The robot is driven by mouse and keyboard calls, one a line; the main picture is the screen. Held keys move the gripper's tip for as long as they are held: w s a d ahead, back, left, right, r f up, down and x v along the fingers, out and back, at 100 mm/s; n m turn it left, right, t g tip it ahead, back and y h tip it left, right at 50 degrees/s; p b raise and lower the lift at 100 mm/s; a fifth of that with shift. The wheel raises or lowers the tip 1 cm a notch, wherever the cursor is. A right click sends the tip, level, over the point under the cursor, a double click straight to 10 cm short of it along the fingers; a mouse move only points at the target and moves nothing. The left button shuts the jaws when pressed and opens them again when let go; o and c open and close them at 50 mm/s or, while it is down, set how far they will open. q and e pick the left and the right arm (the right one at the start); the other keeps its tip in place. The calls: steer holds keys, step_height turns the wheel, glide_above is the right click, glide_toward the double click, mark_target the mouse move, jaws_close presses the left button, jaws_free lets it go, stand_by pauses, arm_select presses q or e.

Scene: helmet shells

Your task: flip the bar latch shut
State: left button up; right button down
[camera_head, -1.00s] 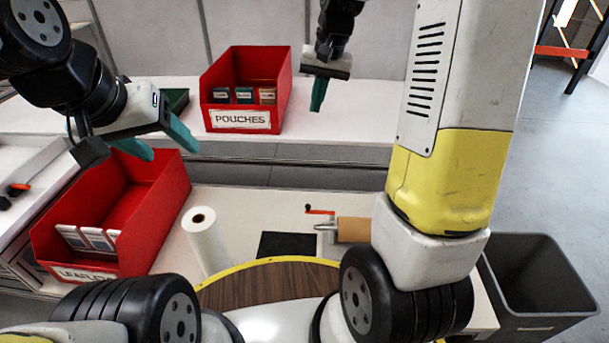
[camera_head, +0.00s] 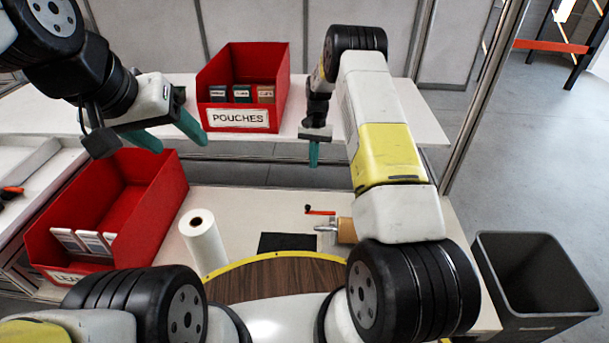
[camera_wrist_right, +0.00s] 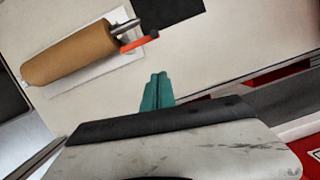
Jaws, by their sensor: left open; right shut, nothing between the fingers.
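The latch shows as a red-orange handle (camera_head: 320,211) with a dark end, beside a metal bar (camera_head: 326,228) that meets a brown cylinder (camera_head: 346,231) on the white worktop. In the right wrist view the orange handle (camera_wrist_right: 138,43), the metal bar (camera_wrist_right: 125,27) and the brown cylinder (camera_wrist_right: 68,53) lie at the upper left, on a white plate. My right gripper (camera_head: 313,164) is shut and empty, beyond the latch and apart from it; its teal fingers (camera_wrist_right: 157,92) are together. My left gripper (camera_head: 182,146) is open and empty above the red leaflet bin.
The leaflet bin (camera_head: 160,206) stands left, a white roll (camera_head: 203,244) beside it. The red pouches bin (camera_head: 270,73) stands on the back shelf. A black mat (camera_head: 287,242) lies left of the latch, a brown round board (camera_head: 275,282) in front. A grey bin (camera_head: 538,275) stands right.

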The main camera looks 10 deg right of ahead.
steer(key=shift+f, duration=0.25)
steer(key=s+a+f, duration=0.2)
steer(key=s+f, duration=0.4)
steer(key=f, duration=0.4)
steer(key=shift+f, duration=0.15)
steer(key=shift+a, duration=0.15)
stand_by(0.4)
